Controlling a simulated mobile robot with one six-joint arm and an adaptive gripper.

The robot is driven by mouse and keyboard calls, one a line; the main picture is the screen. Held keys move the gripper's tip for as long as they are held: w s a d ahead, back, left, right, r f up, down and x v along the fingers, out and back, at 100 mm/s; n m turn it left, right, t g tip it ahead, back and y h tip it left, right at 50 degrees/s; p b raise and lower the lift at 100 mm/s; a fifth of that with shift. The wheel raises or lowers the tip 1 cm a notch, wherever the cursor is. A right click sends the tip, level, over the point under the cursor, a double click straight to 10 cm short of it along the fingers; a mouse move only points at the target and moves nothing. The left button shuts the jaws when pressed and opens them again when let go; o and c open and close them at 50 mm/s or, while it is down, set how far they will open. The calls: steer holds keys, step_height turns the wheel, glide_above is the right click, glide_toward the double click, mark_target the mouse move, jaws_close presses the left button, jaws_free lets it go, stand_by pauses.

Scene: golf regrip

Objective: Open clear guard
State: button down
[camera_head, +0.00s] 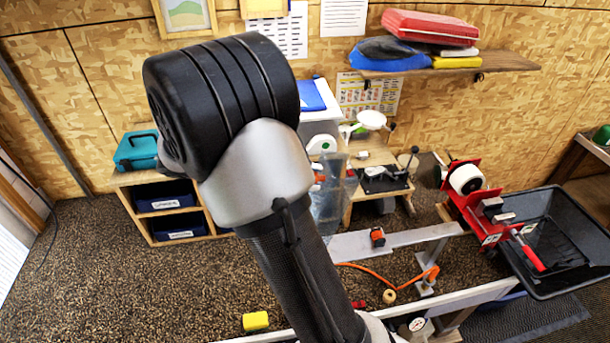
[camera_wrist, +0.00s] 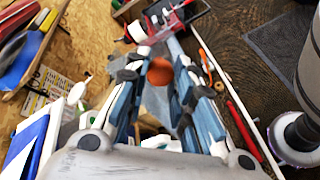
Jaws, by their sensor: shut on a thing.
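The clear guard (camera_head: 328,208) is a see-through greyish panel in the head view, just right of my arm and above the bench rail. My arm covers part of it. In the wrist view a greyish see-through patch (camera_wrist: 155,101) shows between the fingers. My gripper (camera_wrist: 160,72) is shut on the guard, with a round orange piece (camera_wrist: 159,70) between the fingertips. I cannot tell exactly where the fingers touch the guard. In the head view my gripper is mostly hidden behind my arm.
A red vise (camera_head: 466,188) stands right of the rail (camera_head: 425,235), beside a black tray (camera_head: 560,245). A small orange-and-black clamp (camera_head: 377,237) sits on the rail. An orange hose (camera_head: 365,275) hangs below. A wooden shelf (camera_head: 490,65) carries cases.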

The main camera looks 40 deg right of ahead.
steer(key=c, duration=1.7)
jaws_free()
steer(key=shift+a+f, duration=0.1)
steer(key=shift+f, duration=0.2)
steer(key=o, duration=0.4)
steer(key=shift+r, duration=0.1)
steer(key=shift+c, duration=0.2)
steer(key=v, duration=1.2)
steer(key=s+a+f+t+y+b, duration=0.3)
steer(key=s+f+b, duration=0.3)
steer(key=f+b, duration=0.3)
steer(key=s+a+f+m+t+y+b, duration=0.1)
steer(key=s+a+f+t+y+b, duration=0.3)
steer(key=f+b, duration=0.5)
steer(key=s+a+f+m+t+y+b, duration=0.1)
steer(key=s+a+f+t+y+b, duration=0.3)
steer(key=f+b, duration=0.6)
steer(key=s+a+f+t, duration=0.1)
steer(key=s+a, duration=0.1)
steer(key=s, duration=0.1)
steer(key=shift+s+a, duration=0.3)
steer(key=shift+a, duration=0.1)
